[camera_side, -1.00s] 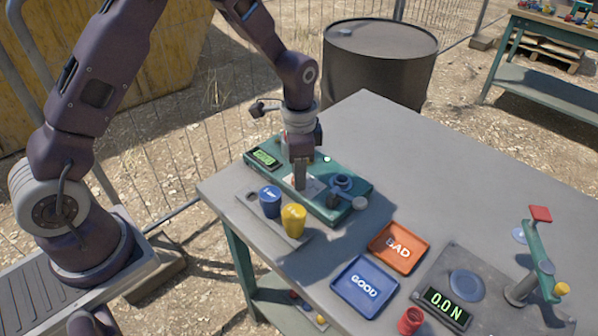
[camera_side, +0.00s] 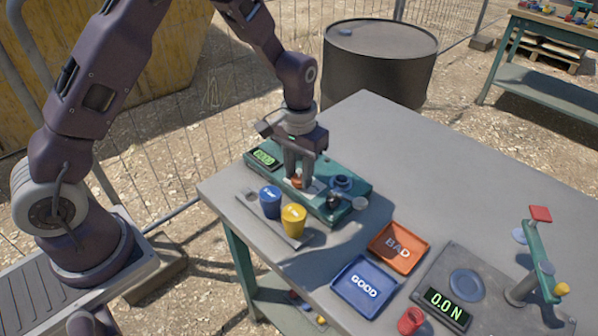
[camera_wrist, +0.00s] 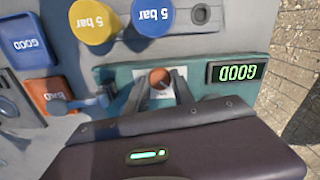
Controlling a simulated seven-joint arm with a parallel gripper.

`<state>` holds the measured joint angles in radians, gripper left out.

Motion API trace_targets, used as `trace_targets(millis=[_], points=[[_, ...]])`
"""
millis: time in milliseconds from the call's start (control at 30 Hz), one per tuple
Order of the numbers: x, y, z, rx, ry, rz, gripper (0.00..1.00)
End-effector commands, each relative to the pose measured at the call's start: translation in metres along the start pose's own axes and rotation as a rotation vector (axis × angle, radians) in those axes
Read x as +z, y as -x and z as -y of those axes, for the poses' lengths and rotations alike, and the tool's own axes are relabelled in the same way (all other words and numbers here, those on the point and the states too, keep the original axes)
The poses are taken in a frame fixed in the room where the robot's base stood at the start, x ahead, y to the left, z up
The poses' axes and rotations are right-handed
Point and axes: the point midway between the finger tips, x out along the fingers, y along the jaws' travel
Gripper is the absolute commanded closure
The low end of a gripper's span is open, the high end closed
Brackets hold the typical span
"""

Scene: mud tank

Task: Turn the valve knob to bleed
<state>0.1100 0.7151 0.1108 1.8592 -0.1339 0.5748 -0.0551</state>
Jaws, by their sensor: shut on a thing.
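The valve knob is a small orange-brown knob (camera_wrist: 159,77) on a white label plate (camera_wrist: 155,102) of the green test unit (camera_wrist: 120,75). In the side view the knob (camera_side: 297,182) shows low between my fingers. My gripper (camera_side: 299,181) points down over the unit and is shut on the knob, with one finger on each side; its fingers also show in the wrist view (camera_wrist: 158,86). The fingers hide part of the label, and I cannot read its marks or tell which way the knob points. The unit's display (camera_wrist: 237,72) reads GOOD in green.
An orange BAD tray (camera_side: 398,248) and a blue GOOD tray (camera_side: 366,285) lie further right. The table's back is clear.

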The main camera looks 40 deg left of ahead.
Motion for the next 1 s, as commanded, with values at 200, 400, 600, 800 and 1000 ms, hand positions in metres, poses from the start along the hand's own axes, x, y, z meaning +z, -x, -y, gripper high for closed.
trace_targets(millis=[200,400,600,800,1000], points=[[-0.0004,0.0009,0.0001,0.000,0.070,-0.002,1.00],[-0.0004,0.0009,-0.0002,0.001,0.096,-0.002,1.00],[-0.0004,0.0009,-0.0003,0.001,0.100,-0.002,1.00],[-0.0004,0.0009,-0.0003,0.001,0.099,-0.002,0.69],[-0.0003,0.0005,-0.0002,0.001,0.098,-0.001,0.49]])
